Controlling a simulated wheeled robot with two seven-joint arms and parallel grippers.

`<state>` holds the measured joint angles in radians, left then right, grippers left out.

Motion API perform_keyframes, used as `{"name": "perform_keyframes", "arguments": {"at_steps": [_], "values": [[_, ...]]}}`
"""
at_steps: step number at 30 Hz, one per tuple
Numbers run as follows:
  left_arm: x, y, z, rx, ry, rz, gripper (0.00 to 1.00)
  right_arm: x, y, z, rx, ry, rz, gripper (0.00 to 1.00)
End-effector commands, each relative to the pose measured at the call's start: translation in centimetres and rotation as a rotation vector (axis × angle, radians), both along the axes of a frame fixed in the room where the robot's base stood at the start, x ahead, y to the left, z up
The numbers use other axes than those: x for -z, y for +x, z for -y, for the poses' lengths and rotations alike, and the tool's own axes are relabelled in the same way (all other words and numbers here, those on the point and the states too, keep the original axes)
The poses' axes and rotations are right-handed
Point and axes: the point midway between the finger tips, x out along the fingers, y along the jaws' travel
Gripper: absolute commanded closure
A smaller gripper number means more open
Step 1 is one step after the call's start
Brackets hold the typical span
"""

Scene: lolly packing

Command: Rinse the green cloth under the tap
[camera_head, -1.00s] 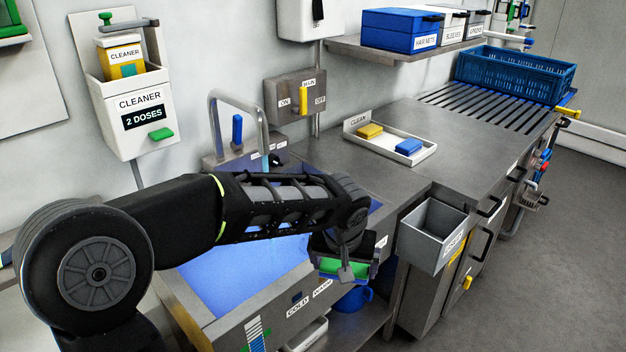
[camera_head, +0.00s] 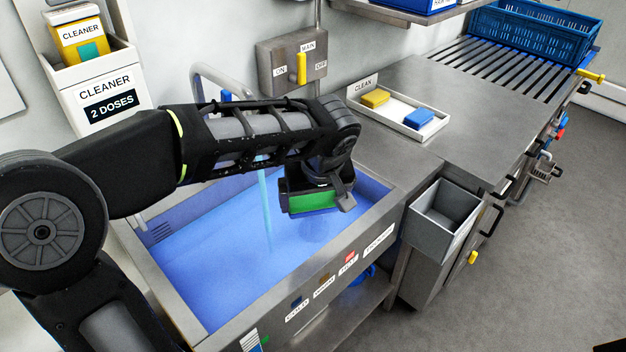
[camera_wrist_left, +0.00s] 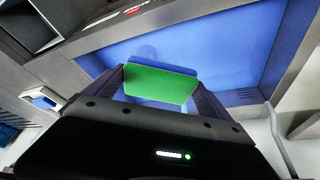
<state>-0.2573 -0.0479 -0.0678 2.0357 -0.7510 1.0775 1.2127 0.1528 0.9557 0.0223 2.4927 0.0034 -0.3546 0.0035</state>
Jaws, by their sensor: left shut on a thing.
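The green cloth (camera_head: 313,202) is a flat green block in the jaws of my left gripper (camera_head: 316,198). It also shows between the fingers in the left wrist view (camera_wrist_left: 160,84). My left gripper is shut on it and holds it over the right part of the blue-looking sink basin (camera_head: 215,265). A thin stream of water (camera_head: 267,215) falls into the basin to the left of the cloth, apart from it. The tap (camera_head: 203,72) stands at the back, partly hidden behind my left arm. My right gripper is not in view.
A white tray (camera_head: 440,122) marked CLEAN holds a yellow block (camera_head: 375,98) and a blue block (camera_head: 419,118) on the counter. A grey open bin (camera_head: 440,220) hangs at the counter front. A valve box with a yellow handle (camera_head: 301,68) is on the wall. A blue crate (camera_head: 530,38) stands far right.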

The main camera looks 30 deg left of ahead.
Motion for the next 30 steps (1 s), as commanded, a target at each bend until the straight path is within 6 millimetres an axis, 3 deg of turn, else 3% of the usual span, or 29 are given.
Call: {"name": "perform_keyframes", "arguments": {"at_steps": [17,30], "values": [[0.1,0.3,-0.6,-0.001,-0.001,0.001,0.44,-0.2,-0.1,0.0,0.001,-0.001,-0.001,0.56],[0.8,2.0,-4.2,-0.001,0.000,-0.001,0.44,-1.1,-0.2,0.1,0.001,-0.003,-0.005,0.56]]}}
